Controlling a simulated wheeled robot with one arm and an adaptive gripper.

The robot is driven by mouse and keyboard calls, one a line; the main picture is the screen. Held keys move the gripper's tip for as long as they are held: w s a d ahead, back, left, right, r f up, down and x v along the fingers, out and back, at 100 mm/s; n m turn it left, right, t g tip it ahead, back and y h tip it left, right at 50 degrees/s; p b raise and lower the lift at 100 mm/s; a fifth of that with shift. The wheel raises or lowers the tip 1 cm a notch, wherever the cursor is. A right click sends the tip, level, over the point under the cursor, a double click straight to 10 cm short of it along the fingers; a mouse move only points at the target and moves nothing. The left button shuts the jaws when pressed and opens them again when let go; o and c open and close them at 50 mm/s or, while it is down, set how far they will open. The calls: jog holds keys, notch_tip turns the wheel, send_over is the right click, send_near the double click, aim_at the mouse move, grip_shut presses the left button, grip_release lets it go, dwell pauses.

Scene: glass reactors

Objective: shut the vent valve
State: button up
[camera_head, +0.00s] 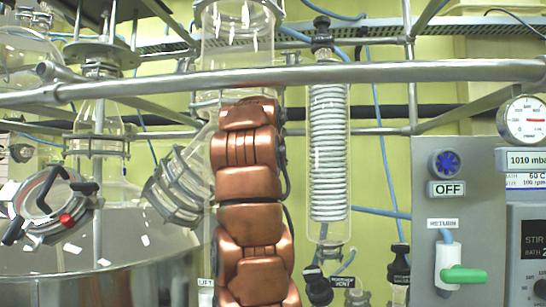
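A small white label (342,282) that appears to end in "VENT" is at the bottom, right of centre; its upper line is too small to read surely. A black knob (317,286) sits just left of the label, and a grey metal fitting (357,297) sits just below it to the right. I cannot tell which of these is the vent valve, or whether it is open or shut. My copper-coloured arm rises through the middle, left of the label. My gripper is not in view.
A glass coil condenser (328,150) hangs above the label. At the right, a grey panel has a blue knob (446,163) over "OFF" and a green-handled valve (463,275) under "RETURN". A metal rail (400,72) crosses the view. A large vessel (100,240) stands at left.

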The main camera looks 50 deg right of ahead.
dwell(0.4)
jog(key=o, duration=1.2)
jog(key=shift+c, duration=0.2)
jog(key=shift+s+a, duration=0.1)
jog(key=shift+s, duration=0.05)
